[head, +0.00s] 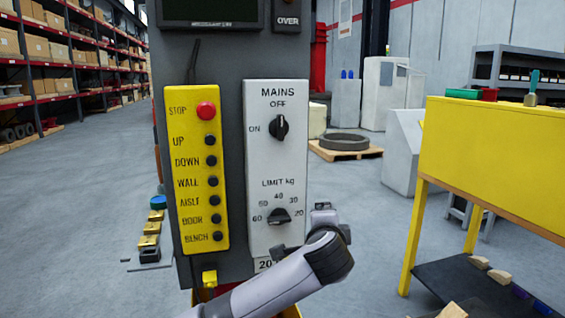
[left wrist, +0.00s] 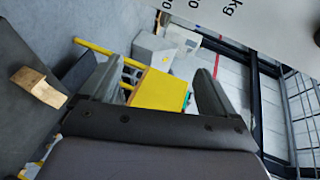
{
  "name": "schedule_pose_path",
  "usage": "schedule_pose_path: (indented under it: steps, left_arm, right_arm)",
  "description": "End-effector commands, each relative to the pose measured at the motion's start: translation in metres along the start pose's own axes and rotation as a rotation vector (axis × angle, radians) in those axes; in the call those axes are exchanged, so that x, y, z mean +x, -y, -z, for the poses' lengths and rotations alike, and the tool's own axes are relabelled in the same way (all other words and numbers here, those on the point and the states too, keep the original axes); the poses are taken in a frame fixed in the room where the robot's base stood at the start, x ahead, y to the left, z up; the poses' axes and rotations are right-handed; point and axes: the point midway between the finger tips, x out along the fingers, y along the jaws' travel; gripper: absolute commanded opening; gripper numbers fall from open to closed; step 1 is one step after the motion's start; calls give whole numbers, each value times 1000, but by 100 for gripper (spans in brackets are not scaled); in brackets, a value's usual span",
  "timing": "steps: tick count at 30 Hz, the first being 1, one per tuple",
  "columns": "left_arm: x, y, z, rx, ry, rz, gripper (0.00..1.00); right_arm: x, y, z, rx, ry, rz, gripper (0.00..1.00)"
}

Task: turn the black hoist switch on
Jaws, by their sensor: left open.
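The black MAINS switch (head: 279,128) is a round knob on the upper part of a white panel (head: 260,160). Its grip stands upright, in line with the OFF mark above it; the ON mark is to its left. My left gripper (head: 322,208) is below and right of the knob, beside the panel's lower right edge, apart from the switch. In the left wrist view its two fingers (left wrist: 157,88) are spread with nothing held between them. A corner of the panel (left wrist: 225,15) shows at the top there; the MAINS switch does not. My right gripper is not in view.
A second black knob (head: 279,216), marked LIMIT kg, sits low on the white panel, close to my left gripper. A yellow button box (head: 190,215) with a red STOP button (head: 206,110) is to the left. A yellow bench (head: 490,160) stands at right.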

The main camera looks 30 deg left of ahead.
Motion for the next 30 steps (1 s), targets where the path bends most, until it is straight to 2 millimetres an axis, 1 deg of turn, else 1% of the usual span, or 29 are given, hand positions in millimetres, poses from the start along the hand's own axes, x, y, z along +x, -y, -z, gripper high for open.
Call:
schedule_pose_path:
  steps: [1, 2, 3, 6, 9, 10, 13, 17, 20, 27, 30]
  left_arm:
    - [-2, 36, -4, 18, 47, 59, 89]
    - [-4, 53, -7, 29, 76, 85, 89]
    - [-7, 75, -12, 40, 116, 119, 89]
    - [-17, 123, -24, 58, 208, 190, 89]
    - [-28, 158, -35, 62, 283, 240, 89]
    - [-32, 166, -38, 62, 301, 252, 89]
    - [-39, 185, -46, 61, 345, 278, 89]
    - [-40, 196, -51, 61, 371, 288, 89]
    - [-30, 201, -55, 61, 375, 290, 89]
    - [3, 211, -68, 60, 373, 288, 89]
    - [12, 213, -71, 60, 371, 288, 89]
  right_arm:
    - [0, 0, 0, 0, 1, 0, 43]
    - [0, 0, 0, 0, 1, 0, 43]
    - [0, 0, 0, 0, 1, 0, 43]
    - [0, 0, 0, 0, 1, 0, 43]
    - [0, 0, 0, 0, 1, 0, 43]
    - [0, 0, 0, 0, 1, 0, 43]
    - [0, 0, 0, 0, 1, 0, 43]
    - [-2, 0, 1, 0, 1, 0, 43]
    - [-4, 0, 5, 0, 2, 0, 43]
    - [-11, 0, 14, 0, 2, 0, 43]
    - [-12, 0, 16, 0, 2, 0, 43]
